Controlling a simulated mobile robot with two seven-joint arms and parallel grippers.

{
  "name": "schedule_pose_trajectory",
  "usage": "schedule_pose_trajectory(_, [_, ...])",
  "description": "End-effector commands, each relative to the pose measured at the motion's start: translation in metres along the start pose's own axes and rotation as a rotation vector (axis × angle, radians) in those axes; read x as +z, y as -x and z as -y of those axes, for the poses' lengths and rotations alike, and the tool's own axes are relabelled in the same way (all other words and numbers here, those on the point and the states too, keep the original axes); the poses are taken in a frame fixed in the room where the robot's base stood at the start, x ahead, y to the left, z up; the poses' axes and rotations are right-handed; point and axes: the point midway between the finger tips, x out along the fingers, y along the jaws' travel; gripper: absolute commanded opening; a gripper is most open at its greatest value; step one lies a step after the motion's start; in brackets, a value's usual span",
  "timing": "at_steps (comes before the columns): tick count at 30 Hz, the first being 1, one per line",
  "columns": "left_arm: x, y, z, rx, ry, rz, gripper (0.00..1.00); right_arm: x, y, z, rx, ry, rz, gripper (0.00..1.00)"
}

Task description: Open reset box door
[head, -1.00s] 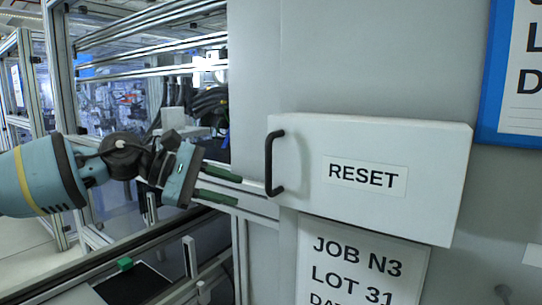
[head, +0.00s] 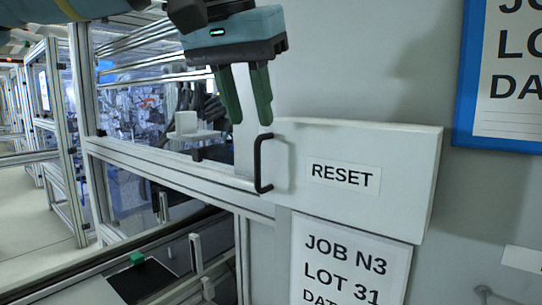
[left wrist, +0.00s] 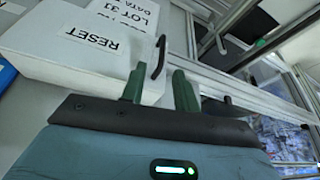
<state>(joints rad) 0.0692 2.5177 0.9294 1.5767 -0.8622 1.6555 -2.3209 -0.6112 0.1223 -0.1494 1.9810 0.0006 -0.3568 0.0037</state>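The white reset box (head: 400,180) is fixed to the grey wall, with a RESET label on its front door (head: 300,150). The door is shut. A black vertical handle (head: 262,165) stands out at the door's left edge. My left gripper (head: 249,120) points down, just above the handle's top end. Its two green fingers are apart and empty. In the left wrist view the handle (left wrist: 157,57) shows beyond the fingertips (left wrist: 157,80), roughly in line with the gap between them. I cannot tell whether anything touches. My right gripper is in neither view.
A JOB N3 sheet (head: 349,262) hangs below the box. A blue-framed board (head: 463,115) is on the wall to the right. Aluminium frame rails (head: 160,160) run along the left, near the handle. The wall above the box is clear.

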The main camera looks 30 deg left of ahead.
Motion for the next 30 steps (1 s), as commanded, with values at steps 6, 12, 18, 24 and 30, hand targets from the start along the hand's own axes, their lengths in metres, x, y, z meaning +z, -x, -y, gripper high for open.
schedule_pose_trajectory(6, [0.0, 0.0, 0.0, -0.003, -0.003, 0.0, 0.31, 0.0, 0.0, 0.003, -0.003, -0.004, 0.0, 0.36])
schedule_pose_trajectory(12, [0.0, -0.017, 0.001, -0.003, -0.002, 0.003, 0.31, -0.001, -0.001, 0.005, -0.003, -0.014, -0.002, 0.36])
schedule_pose_trajectory(18, [0.001, -0.047, 0.001, -0.002, -0.002, 0.003, 0.31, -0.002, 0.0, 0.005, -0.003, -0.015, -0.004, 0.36])
schedule_pose_trajectory(24, [0.0, -0.069, 0.0, -0.002, -0.001, 0.001, 0.31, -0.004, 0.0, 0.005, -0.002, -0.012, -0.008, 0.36])
schedule_pose_trajectory(30, [0.0, -0.078, 0.001, -0.002, -0.001, 0.0, 0.31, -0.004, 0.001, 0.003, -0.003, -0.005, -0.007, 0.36])
